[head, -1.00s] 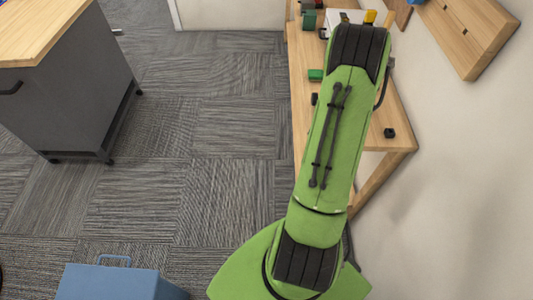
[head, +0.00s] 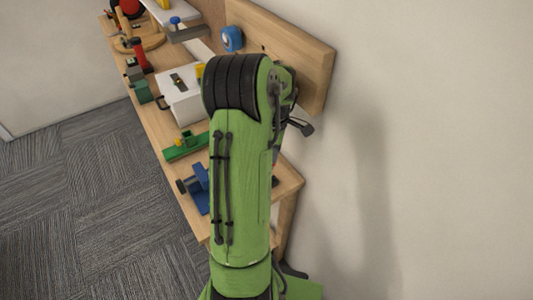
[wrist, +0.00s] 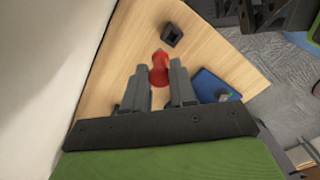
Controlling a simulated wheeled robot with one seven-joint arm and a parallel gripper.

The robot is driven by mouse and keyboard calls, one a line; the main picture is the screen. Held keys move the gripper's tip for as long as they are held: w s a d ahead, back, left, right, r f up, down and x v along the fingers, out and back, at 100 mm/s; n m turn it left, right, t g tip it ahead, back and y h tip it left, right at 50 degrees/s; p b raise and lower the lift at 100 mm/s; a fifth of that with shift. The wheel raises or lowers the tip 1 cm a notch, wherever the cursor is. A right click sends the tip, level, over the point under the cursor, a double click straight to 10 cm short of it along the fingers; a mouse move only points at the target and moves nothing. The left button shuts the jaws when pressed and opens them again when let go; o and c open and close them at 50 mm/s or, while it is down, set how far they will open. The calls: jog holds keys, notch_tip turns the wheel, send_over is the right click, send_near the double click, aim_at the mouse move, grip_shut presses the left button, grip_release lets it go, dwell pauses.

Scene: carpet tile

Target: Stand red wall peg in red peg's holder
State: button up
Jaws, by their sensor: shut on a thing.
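The red wall peg (wrist: 159,62) is between the fingertips of my gripper (wrist: 160,75) in the wrist view, and the jaws are shut on it. Its far end points toward a small dark square block with an opening (wrist: 171,35), which looks like the peg's holder. The block sits on the wooden bench top, and the peg appears apart from it. In the head view my arm hides the gripper and the peg; a dark bit of the block (head: 275,182) shows beside the arm.
A blue vise (head: 196,187) stands near the bench's front edge; its blue base (wrist: 214,84) shows right of the jaws. The wall is close on the right.

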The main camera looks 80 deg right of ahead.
jog(key=shift+w+r, duration=0.15)
jog(key=shift+r, duration=0.1)
jog(key=shift+s+a+f+b, duration=0.2)
jog(key=shift+a+f+b, duration=0.2)
jog(key=shift+f+b, duration=0.45)
jog(key=shift+s+a+f+b, duration=0.2)
jog(key=shift+a+f+b, duration=0.15)
jog(key=shift+f+b, duration=0.45)
jog(key=shift+s+a+f+b, duration=0.2)
jog(key=shift+a+f+b, duration=0.2)
jog(key=shift+f+b, duration=0.45)
jog(key=shift+f, duration=0.15)
jog(key=o, duration=0.9)
